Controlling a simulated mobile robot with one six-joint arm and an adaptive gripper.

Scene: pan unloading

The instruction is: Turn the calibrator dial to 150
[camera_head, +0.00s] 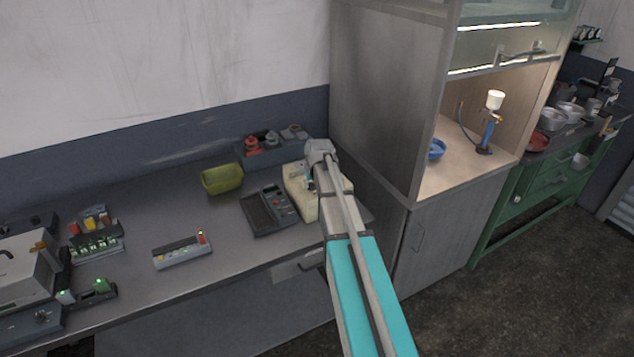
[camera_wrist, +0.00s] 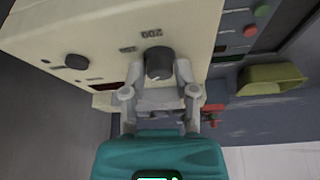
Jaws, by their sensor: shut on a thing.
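The calibrator is a cream box (camera_head: 298,192) on the grey bench, partly hidden behind my arm in the head view. In the wrist view its cream face (camera_wrist: 105,28) fills the upper left, with upside-down printing. The dark round dial (camera_wrist: 159,60) sits below a mark that looks like 200, with a smaller mark to its left too blurred to read surely. My gripper (camera_wrist: 160,76) is shut on the dial, one finger on each side. The dial's pointer is not clear, so its exact setting cannot be told.
A second small dark knob (camera_wrist: 77,61) is on the same face. A dark handheld meter (camera_head: 268,209) lies left of the calibrator. A yellow-green bin (camera_head: 222,179) stands behind the meter. A tall grey cabinet (camera_head: 385,90) rises close on the right.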

